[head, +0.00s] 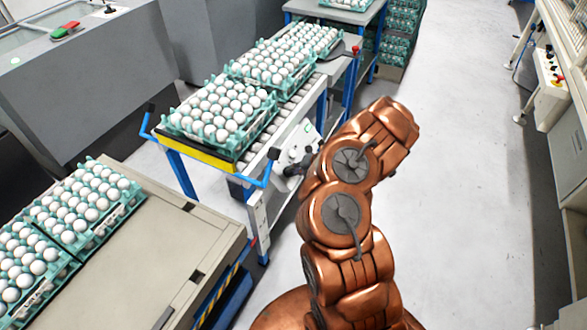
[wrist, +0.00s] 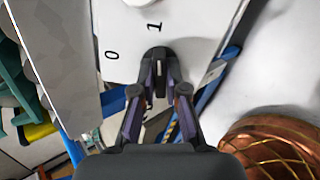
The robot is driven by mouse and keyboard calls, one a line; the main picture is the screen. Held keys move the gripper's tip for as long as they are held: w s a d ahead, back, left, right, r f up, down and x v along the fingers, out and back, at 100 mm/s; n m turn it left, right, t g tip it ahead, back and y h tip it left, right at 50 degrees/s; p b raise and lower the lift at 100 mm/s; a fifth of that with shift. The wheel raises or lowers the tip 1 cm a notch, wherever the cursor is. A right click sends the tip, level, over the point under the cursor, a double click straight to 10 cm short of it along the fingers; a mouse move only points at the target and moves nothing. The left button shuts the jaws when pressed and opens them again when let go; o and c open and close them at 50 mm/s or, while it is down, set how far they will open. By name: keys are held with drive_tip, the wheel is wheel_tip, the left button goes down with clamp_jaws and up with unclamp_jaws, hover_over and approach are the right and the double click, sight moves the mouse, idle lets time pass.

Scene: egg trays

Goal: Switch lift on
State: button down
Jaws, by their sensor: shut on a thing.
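A white switch panel (wrist: 125,60) with the marks 0 and 1 fills the upper part of the wrist view. It also shows on the side of the blue-framed roller table in the head view (head: 296,150). A dark rotary switch (wrist: 158,53) sits on the panel, just below the 1 and to the right of the 0. My gripper (wrist: 160,74) is shut on this switch, one finger on each side. The fingers cover much of the switch, so I cannot tell for certain which mark it points to. My gripper in the head view (head: 291,166) is at the panel.
Teal egg trays (head: 258,128) stand on the roller table (head: 303,92). More trays lie on the beige table (head: 165,235) at lower left. Blue handles (head: 272,168) stick out near my gripper. The grey floor (head: 455,150) to the right is clear.

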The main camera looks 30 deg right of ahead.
drive_tip(key=shift+a+m+p, duration=0.2)
drive_tip(key=shift+m+p, duration=0.6)
drive_tip(key=shift+p, duration=0.05)
drive_tip(key=shift+m+p, duration=0.3)
drive_tip(key=shift+m, duration=0.2)
drive_tip(key=c, duration=1.1)
unclamp_jaws()
drive_tip(key=shift+f, duration=0.1)
drive_tip(key=shift+d, duration=0.15)
drive_tip(key=shift+d+r, duration=0.1)
drive_tip(key=shift+r, duration=0.1)
drive_tip(key=p+v, duration=0.8)
drive_tip(key=shift+s+d+r, duration=0.15)
drive_tip(key=shift+s, duration=0.2)
